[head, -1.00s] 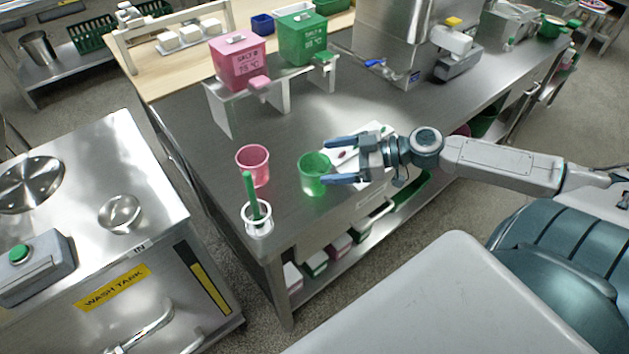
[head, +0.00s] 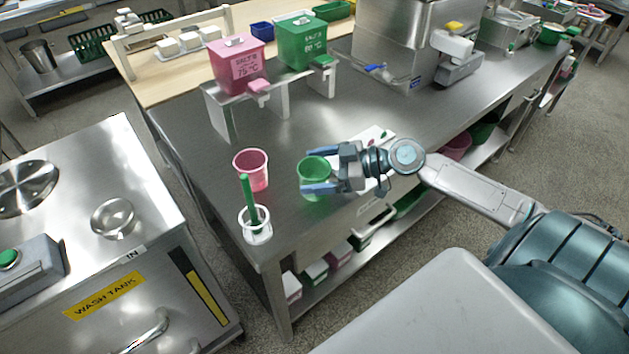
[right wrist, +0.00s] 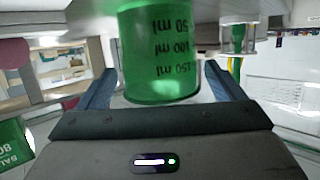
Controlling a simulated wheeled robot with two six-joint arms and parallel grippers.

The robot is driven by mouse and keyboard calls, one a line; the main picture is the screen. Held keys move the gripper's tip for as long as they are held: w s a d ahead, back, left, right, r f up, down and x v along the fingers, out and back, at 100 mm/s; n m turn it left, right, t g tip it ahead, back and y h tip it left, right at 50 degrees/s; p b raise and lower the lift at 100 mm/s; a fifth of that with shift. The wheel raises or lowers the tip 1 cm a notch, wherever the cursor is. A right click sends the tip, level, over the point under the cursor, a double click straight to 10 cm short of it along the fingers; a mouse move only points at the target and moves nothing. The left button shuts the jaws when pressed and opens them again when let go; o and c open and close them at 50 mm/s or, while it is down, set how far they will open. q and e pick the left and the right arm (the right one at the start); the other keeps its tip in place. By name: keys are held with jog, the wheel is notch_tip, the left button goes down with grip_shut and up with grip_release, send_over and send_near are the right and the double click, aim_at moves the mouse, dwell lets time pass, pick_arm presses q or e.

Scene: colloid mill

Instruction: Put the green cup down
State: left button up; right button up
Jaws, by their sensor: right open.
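The green cup (head: 313,167) looks upright on the steel worktop, near its front corner. In the right wrist view, which looks upside down, the green cup (right wrist: 160,60) with its printed volume marks sits between the two blue fingers. My right gripper (head: 319,170) is open around the cup, coming from the right. The wrist view shows a gap between the cup and each finger of my right gripper (right wrist: 160,82). My left gripper is not in view.
A pink cup (head: 251,170) stands just left of the green cup. A white holder (head: 256,229) with a green-handled tool is in front. A white sheet (head: 378,137) lies beside the gripper. Pink (head: 238,68) and green (head: 303,45) boxes stand on a raised shelf behind.

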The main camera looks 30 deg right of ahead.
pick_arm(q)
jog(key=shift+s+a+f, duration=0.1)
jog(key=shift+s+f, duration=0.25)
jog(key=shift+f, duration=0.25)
pick_arm(e)
jog(key=shift+x, duration=1.2)
jog(key=c, duration=1.2)
jog(key=shift+r, duration=0.15)
